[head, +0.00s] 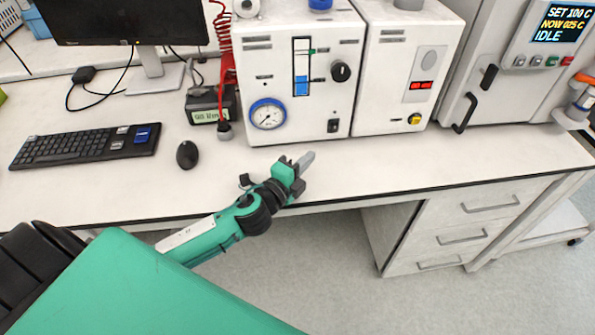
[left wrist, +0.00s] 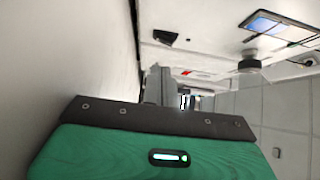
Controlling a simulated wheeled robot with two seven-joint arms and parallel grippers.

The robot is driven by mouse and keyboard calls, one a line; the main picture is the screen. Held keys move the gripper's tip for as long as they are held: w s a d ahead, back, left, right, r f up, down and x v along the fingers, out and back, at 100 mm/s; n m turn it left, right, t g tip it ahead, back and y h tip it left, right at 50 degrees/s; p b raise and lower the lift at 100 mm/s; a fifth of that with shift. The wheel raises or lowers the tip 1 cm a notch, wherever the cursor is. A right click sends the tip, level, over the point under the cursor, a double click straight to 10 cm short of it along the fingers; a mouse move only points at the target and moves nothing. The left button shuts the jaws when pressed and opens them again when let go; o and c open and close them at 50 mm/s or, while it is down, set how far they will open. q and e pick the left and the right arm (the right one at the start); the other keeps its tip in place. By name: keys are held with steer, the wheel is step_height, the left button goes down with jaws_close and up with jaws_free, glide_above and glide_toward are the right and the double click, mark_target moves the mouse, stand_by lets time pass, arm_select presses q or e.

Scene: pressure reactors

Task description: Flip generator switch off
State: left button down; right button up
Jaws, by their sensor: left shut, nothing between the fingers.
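The generator (head: 283,65) looks to be the white box on the bench with a round gauge, a flow tube and a black knob. Its small black switch (head: 333,126) sits low on the front panel, at the right. In the left wrist view the dark switch (left wrist: 165,37) shows above the fingers on the white panel. I cannot tell which way it is set. My left gripper (head: 306,160) is shut and empty, in front of and below the switch near the bench's front edge, apart from the panel. Its fingers (left wrist: 157,86) also show in the left wrist view. My right gripper is not in view.
A second white box (head: 405,75) with a red display and yellow button stands right of the generator. A black-based device (head: 211,105) with a red coiled hose stands left. A mouse (head: 187,154) and keyboard (head: 85,145) lie farther left. The bench front is clear.

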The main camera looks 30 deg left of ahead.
arm_select(q)
steer(key=s, duration=0.3)
steer(key=shift+s+a, duration=0.25)
steer(key=shift+s, duration=0.15)
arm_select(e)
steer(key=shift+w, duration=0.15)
